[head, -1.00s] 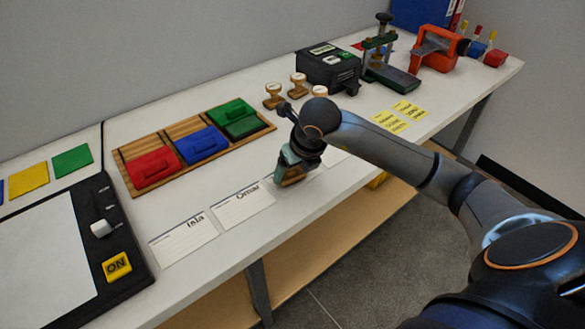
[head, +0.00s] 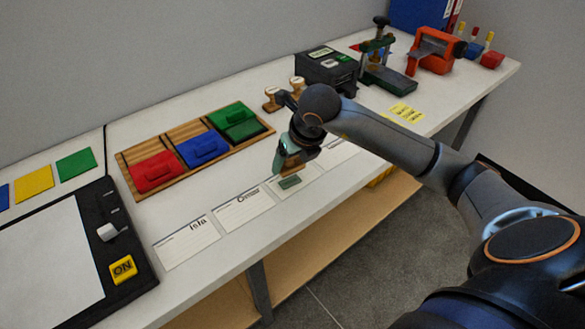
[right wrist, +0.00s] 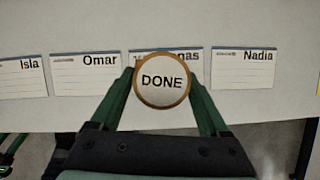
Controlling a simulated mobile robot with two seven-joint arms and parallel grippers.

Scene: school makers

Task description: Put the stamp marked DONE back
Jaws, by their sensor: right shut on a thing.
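The DONE stamp (right wrist: 161,80) has a round wooden-rimmed head with a white top reading DONE. It is between the green fingers of my right gripper (head: 294,163), which is shut on it. In the head view the stamp's tan lower part (head: 293,171) shows under the fingers, just above a name card. A green patch (head: 289,182) lies below it on that card, whose name is partly hidden. Two similar stamps (head: 271,100) (head: 297,88) stand at the back of the bench. Dark and green parts resembling my left gripper (right wrist: 14,150) are cut off in the right wrist view.
Cards for Isla (head: 187,243), Omar (right wrist: 86,75) and Nadia (right wrist: 244,75) lie along the front edge. A wooden tray (head: 137,181) holds red, blue and green pads. A black machine (head: 325,72) and green press (head: 384,75) stand behind my right arm.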

